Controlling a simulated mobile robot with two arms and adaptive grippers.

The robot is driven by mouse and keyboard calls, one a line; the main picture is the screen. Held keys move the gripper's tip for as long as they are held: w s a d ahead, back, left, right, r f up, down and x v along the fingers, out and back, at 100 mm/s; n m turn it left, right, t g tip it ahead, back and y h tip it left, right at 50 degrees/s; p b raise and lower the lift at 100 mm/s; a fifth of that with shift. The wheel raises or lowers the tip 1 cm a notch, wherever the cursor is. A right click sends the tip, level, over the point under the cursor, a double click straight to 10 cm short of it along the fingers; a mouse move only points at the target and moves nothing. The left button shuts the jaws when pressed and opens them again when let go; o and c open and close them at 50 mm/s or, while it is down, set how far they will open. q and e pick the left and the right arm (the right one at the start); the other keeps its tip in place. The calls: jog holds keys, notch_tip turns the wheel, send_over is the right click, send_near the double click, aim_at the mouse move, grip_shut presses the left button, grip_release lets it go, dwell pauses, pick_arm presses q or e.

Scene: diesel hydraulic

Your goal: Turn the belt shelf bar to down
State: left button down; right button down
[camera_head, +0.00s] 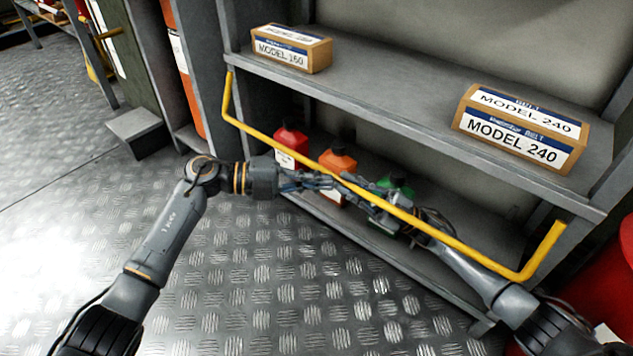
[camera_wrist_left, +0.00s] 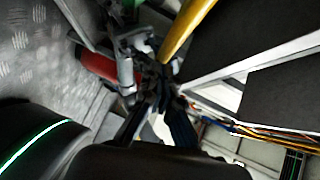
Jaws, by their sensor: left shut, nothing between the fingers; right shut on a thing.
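The belt shelf bar (camera_head: 290,150) is a yellow U-shaped rail. Its long part runs slanting across the front of the shelf, below the upper board, and its bent ends rise to the shelf's sides. It also shows in the left wrist view (camera_wrist_left: 186,32). My left gripper (camera_head: 338,184) is shut and empty close beside the middle of the bar; I cannot tell whether it touches it. My right gripper (camera_head: 372,197) is just to the right, shut on the bar, its fingers partly hidden by the bar and the left gripper.
The upper shelf (camera_head: 390,95) bears a Model 160 box (camera_head: 291,50) and a Model 240 box (camera_head: 521,130). Red (camera_head: 291,142), orange (camera_head: 338,163) and green (camera_head: 397,188) bottles stand on the lower shelf behind the bar. A red drum (camera_head: 612,275) stands right.

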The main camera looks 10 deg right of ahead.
jog(key=shift+w+d+r, duration=0.1)
jog(key=shift+r, duration=0.3)
pick_arm(q)
jog(key=shift+w+d+f, duration=0.3)
jog(key=shift+w+d, duration=0.15)
jog(key=shift+d, duration=0.15)
pick_arm(e)
jog(key=shift+a, duration=0.2)
jog(key=c, duration=1.3)
grip_release()
jog(key=shift+c, duration=0.2)
jog(key=shift+f, duration=0.15)
